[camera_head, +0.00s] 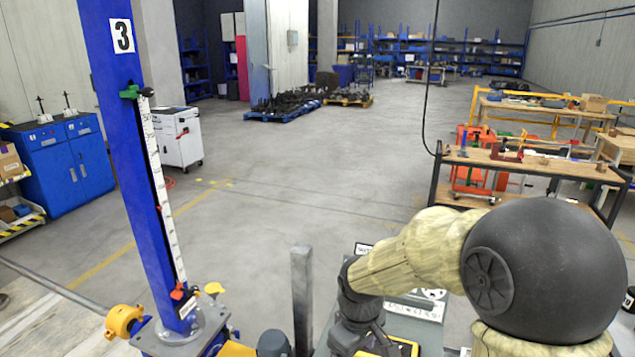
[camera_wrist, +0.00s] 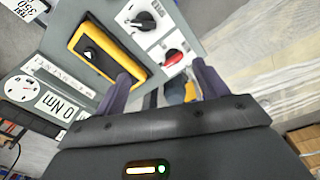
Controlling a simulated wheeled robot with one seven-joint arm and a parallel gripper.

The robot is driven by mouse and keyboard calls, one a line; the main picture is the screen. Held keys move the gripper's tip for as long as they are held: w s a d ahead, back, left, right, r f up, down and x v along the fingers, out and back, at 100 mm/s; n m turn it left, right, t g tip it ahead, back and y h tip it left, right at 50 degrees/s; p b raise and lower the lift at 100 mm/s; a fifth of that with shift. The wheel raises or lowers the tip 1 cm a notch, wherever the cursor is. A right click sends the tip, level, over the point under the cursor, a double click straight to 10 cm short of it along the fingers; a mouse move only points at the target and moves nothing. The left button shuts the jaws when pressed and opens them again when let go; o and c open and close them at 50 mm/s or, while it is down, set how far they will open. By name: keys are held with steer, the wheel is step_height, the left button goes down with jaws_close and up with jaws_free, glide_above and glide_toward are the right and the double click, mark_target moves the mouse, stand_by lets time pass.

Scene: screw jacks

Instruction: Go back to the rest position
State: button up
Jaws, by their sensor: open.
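My gripper (camera_wrist: 160,88) shows in the wrist view with its two dark fingers apart and nothing between them. It is over a grey control panel. The panel (camera_wrist: 70,40) carries a yellow-framed black unit (camera_wrist: 108,52), a white switch plate with a black knob (camera_wrist: 143,20), a red knob (camera_wrist: 173,57) and a round dial (camera_wrist: 18,86). In the head view my arm reaches down from the right to the panel (camera_head: 415,312), and its lower end hides part of it. The gripper fingers cannot be made out there.
A tall blue screw-jack column (camera_head: 135,160) marked 3 stands at the left, with a grey post (camera_head: 302,300) right of it. A blue cabinet (camera_head: 65,155) and a white cart (camera_head: 178,138) are behind. A workbench (camera_head: 535,165) is at the right. The middle floor is clear.

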steer(key=s+d+f+m+t, duration=0.1)
steer(key=s+d+m, duration=0.7)
steer(key=shift+m+t, duration=0.3)
steer(key=shift+t, duration=0.1)
